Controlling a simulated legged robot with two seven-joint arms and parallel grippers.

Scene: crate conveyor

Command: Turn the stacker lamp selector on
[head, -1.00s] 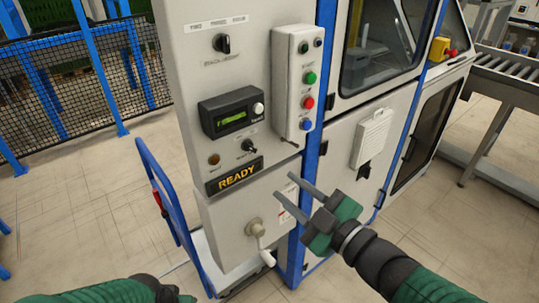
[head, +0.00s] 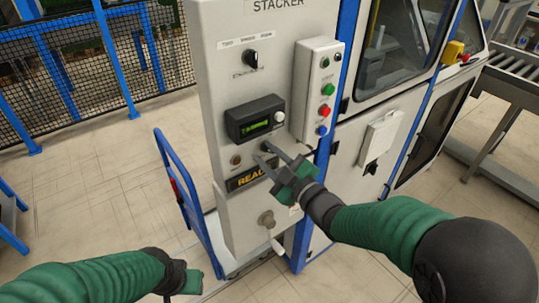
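The grey stacker panel (head: 222,95) has a black rotary selector (head: 251,59) near its top, under a strip of small labels. A second small dark selector (head: 265,147) sits below the display, beside a brownish round lamp (head: 235,160). The small labels are too blurred to tell which one is the lamp selector. My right gripper (head: 262,153) is open, with its two fingertips at the lower selector and partly covering it. I cannot tell whether they touch it. My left gripper (head: 192,282) is low at the bottom edge, away from the panel, and its fingers are not clear.
A display box (head: 254,121) with a green screen is just above the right fingertips. A READY sign (head: 243,180) is just below, partly covered. A button box (head: 317,92) stands to the right. A crank handle (head: 268,222) and a blue cart (head: 185,190) are lower.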

